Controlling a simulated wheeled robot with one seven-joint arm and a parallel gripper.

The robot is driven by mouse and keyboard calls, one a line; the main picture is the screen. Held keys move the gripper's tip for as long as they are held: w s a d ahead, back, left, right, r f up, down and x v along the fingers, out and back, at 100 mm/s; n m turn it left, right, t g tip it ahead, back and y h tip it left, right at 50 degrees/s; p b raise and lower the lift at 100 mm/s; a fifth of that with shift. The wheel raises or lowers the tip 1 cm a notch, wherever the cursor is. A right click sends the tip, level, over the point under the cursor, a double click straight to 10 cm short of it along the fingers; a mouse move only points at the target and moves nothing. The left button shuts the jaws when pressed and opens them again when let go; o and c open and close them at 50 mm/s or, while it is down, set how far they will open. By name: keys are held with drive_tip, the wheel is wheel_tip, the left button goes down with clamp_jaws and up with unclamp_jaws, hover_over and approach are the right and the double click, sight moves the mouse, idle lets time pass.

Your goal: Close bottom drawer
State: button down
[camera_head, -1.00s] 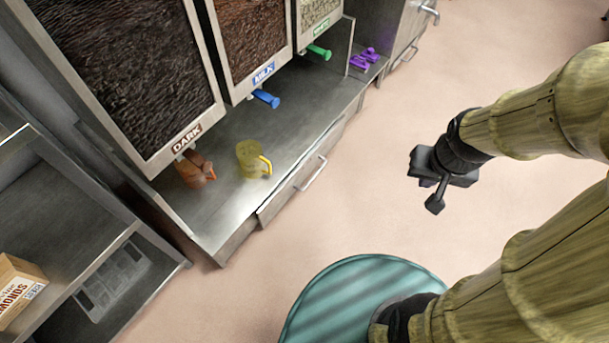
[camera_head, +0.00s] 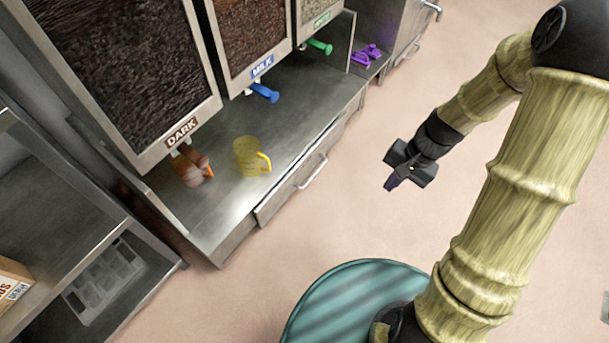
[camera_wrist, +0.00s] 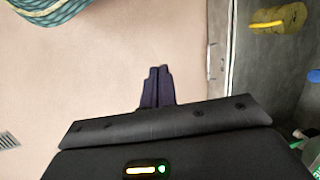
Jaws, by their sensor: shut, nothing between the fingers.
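A steel drawer front (camera_head: 290,187) with a bar handle (camera_head: 312,172) is under the counter edge in the head view. It seems to stand slightly out from the cabinet at its near end; how far it is open is hard to tell. Whether another drawer is below it is hidden. My gripper (camera_head: 389,185) is over the open floor, right of the handle and apart from it. In the wrist view my gripper (camera_wrist: 159,72) has its dark fingers together and empty. The handle (camera_wrist: 212,60) is to their right there, seen from above.
The steel counter (camera_head: 215,215) holds a yellow jug (camera_head: 248,157), a brown-orange item (camera_head: 190,168) and dispensers with a blue handle (camera_head: 264,93) and a green handle (camera_head: 320,47). A shelf unit (camera_head: 150,285) is at left. Pink floor (camera_head: 350,215) is clear between gripper and drawer.

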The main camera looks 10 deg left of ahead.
drive_tip(key=w+a+f+m+t+y+b, duration=0.2)
drive_tip(key=f+m, duration=0.4)
drive_tip(key=f, duration=0.5)
drive_tip(key=w+a+f+m+t+y+b, duration=0.3)
drive_tip(key=w+a+f+m+y+b, duration=0.2)
drive_tip(key=f, duration=0.7)
drive_tip(key=w+a+f+m+t+y+b, duration=0.3)
drive_tip(key=w+a+f+m+y, duration=0.3)
drive_tip(key=f, duration=0.5)
drive_tip(key=shift+a+f+m, duration=0.2)
drive_tip(key=shift+f+m, duration=0.05)
drive_tip(key=shift+m, duration=0.75)
drive_tip(key=shift+w+b, duration=0.1)
drive_tip(key=shift+b, duration=0.25)
drive_tip(key=b, duration=0.8)
approach(298, 167)
drive_tip(key=x, duration=0.5)
drive_tip(key=shift+a+f, duration=0.25)
drive_tip(key=shift+f, duration=0.15)
drive_tip(key=shift+w+a+r, duration=0.2)
drive_tip(key=shift+w+a, duration=0.05)
drive_tip(key=shift+a, duration=0.35)
drive_tip(key=shift+r, duration=0.1)
